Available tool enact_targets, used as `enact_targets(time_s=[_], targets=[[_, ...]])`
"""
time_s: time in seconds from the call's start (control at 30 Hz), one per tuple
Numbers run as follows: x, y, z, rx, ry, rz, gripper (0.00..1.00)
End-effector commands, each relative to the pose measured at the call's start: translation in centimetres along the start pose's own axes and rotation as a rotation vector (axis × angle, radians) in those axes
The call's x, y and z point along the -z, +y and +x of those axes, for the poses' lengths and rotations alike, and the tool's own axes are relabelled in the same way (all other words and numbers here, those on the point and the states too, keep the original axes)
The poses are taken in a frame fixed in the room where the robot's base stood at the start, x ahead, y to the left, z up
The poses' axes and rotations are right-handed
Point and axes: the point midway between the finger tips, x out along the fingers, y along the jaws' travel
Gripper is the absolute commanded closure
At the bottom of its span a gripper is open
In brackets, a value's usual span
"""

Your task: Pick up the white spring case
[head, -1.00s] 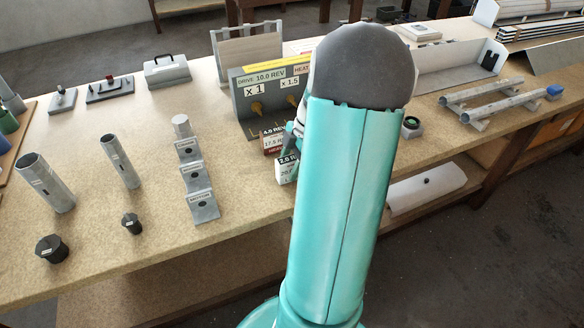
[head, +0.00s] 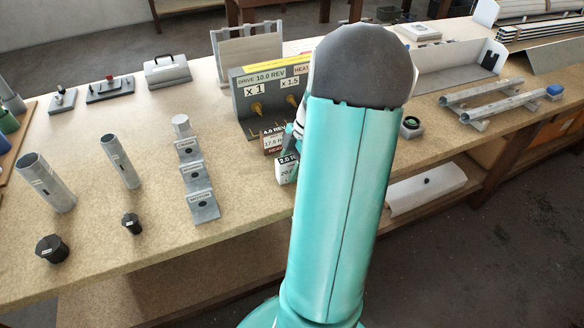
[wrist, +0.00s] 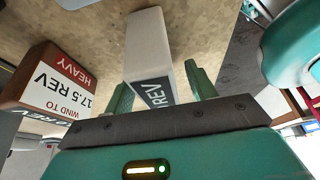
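The white spring case (head: 285,172) stands on the bench, partly behind my arm in the head view. Its dark top label shows "2.0 R". In the wrist view the white case (wrist: 146,45) lies between the two green fingers of my gripper (wrist: 156,76), its label end close to the palm. The fingers are apart, one on each side. A gap shows between the case and the right finger; the left finger is close beside the case, and I cannot tell whether it touches. In the head view my arm hides most of the gripper.
A brown case (head: 273,142) marked HEAVY stands close beside the white one; it also shows in the wrist view (wrist: 45,80). Behind is a grey drive panel (head: 262,95) with brass pegs. Grey stepped blocks (head: 196,178) stand to the left, with bare bench between.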

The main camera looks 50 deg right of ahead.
Motion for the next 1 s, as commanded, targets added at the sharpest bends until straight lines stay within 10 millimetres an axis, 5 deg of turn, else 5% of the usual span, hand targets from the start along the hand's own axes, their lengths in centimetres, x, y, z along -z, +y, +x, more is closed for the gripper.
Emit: enact_targets(time_s=[0.03,0.27,0.67,0.87,1.0], targets=[[0.0,0.0,0.0,0.0,0.0,0.0,0.53],[0.0,0.0,0.0,0.0,0.0,0.0,0.99],[0.2,0.0,-0.7,-0.002,-0.001,-0.001,0.99],[1.3,0.1,-3.3,-0.005,-0.004,-0.002,0.99],[2.0,-2.3,-6.3,-0.006,-0.006,0.001,0.99]])
